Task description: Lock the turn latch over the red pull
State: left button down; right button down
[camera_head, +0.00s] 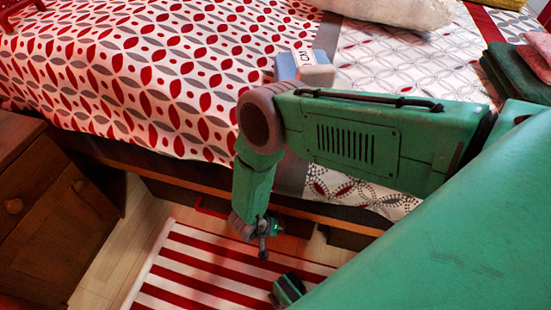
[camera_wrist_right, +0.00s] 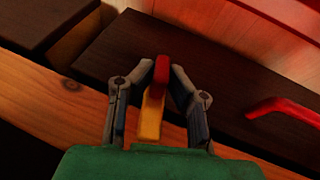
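The turn latch, a yellow bar (camera_wrist_right: 151,117) with a red tip (camera_wrist_right: 161,70), shows in the right wrist view. My right gripper (camera_wrist_right: 161,72) has one finger on each side of the red tip. The fingertips are very close to it, and I cannot tell whether they touch it. The red pull (camera_wrist_right: 284,106) is a bar on the dark panel, to the right of the latch. In the head view my right gripper (camera_head: 263,246) points down beside the bed's base, and the latch cannot be made out there. My left gripper is not identifiable in view.
A dark panel (camera_wrist_right: 215,75) lies behind the latch, with a wooden rail (camera_wrist_right: 45,95) along it. The bed (camera_head: 130,75) fills the back. A wooden cabinet (camera_head: 45,215) stands at left. A striped rug (camera_head: 200,270) covers the floor below my right gripper.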

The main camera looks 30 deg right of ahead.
jog(key=shift+w+a+r+t+y+p, duration=0.15)
jog(key=shift+t+y+p, duration=0.45)
jog(key=shift+p, duration=0.9)
jog(key=shift+w+a+f+m+t+y+p, duration=0.25)
jog(key=shift+t+y+p, duration=0.25)
jog(key=shift+p, duration=0.3)
jog(key=shift+d, duration=0.1)
jog(key=c, duration=1.6)
grip_release()
jog(key=shift+o, duration=0.2)
jog(key=v, duration=1.2)
